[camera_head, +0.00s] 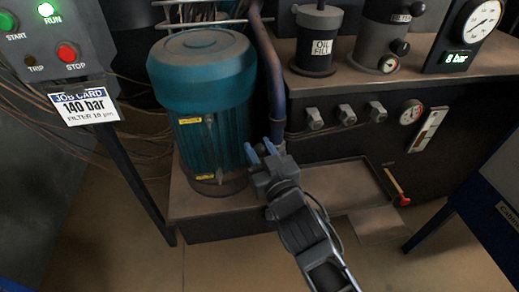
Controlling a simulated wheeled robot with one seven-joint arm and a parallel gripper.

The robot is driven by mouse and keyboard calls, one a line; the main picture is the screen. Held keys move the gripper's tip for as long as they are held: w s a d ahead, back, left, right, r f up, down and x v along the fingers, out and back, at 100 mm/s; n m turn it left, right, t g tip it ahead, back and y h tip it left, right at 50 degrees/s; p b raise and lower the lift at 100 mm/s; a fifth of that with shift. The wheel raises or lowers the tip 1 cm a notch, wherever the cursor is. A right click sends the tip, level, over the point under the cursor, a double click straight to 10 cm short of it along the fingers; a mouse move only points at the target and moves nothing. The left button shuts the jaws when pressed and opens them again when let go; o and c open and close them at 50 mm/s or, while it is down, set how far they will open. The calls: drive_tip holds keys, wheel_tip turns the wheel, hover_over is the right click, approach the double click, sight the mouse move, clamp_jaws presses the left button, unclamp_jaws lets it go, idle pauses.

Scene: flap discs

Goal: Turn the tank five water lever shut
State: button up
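A small lever with a yellow arm and a red end (399,190) sticks out low on the dark tank front, at the right. I cannot read any label that names it as the tank five water lever. My gripper (261,149) is in the middle of the view, in front of the teal motor's right side. Its two blue fingers stand apart with nothing visible between them. It is well to the left of the lever and apart from it.
A teal motor (203,85) stands on the brown tank base. A shallow tray (345,180) lies between my gripper and the lever. A control box (52,40) with a job card (85,106) is at left, and a blue cabinet (490,200) at right. The floor in front is clear.

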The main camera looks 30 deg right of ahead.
clamp_jaws()
drive_tip(key=shift+a, duration=0.1)
wheel_tip(320, 180, down, 12)
drive_tip(key=a+n+g+h+b, duration=0.2)
drive_tip(key=n, duration=1.4)
drive_tip(key=shift+w+g+h, duration=0.25)
drive_tip(key=shift+g+h, duration=0.05)
drive_tip(key=shift+g, duration=0.1)
drive_tip(key=shift+d, duration=0.1)
drive_tip(key=shift+o, duration=1.9)
unclamp_jaws()
